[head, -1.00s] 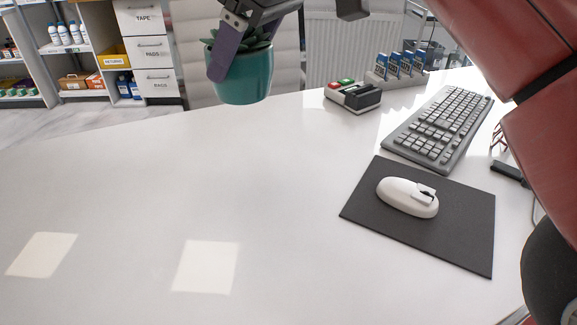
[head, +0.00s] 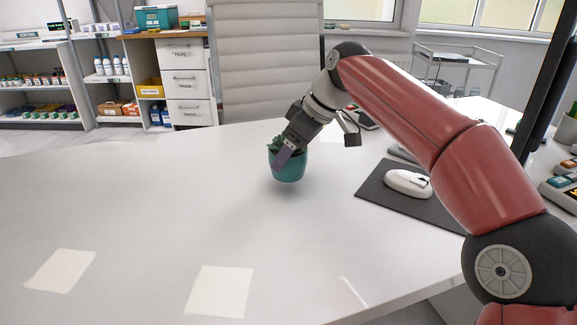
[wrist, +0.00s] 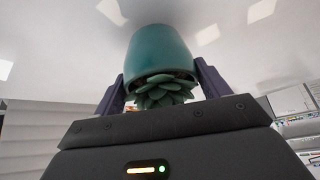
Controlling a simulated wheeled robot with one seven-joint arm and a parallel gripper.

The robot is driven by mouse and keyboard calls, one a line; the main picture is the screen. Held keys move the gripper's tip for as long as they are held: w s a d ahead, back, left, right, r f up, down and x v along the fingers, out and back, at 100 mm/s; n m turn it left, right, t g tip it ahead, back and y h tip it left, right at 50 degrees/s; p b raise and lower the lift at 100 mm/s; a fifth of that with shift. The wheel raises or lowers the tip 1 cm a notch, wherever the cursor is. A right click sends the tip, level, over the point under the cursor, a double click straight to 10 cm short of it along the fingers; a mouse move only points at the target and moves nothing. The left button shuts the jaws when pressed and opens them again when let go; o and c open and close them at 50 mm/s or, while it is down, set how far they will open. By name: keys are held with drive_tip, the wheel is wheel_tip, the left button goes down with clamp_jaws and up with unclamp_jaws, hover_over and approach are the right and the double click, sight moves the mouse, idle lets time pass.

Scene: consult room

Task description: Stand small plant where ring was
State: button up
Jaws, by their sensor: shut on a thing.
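The small plant is a green succulent in a teal pot (head: 290,168). In the head view it is upright over the far middle part of the white desk (head: 150,205). My gripper (head: 283,158) is shut on the pot, with its purple fingers on either side. A soft shadow lies just under the pot; I cannot tell for sure whether its base touches the desk. In the wrist view the pot (wrist: 160,52) sits between both fingers, its leaves towards the camera. No ring shows in any view.
A white mouse (head: 408,183) lies on a dark mat (head: 375,190) to the right, under my arm. A pale chair (head: 265,70) stands behind the desk's far edge. The desk's left and front are bare apart from bright light patches.

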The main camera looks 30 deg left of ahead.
wheel_tip(320, 180, down, 2)
drive_tip(key=shift+a+f+b, duration=0.1)
drive_tip(key=shift+f+b, duration=0.1)
drive_tip(key=shift+b, duration=0.25)
drive_tip(key=shift+r, duration=0.15)
drive_tip(key=o, duration=1.3)
drive_tip(key=p+v, duration=0.2)
drive_tip(key=v, duration=1)
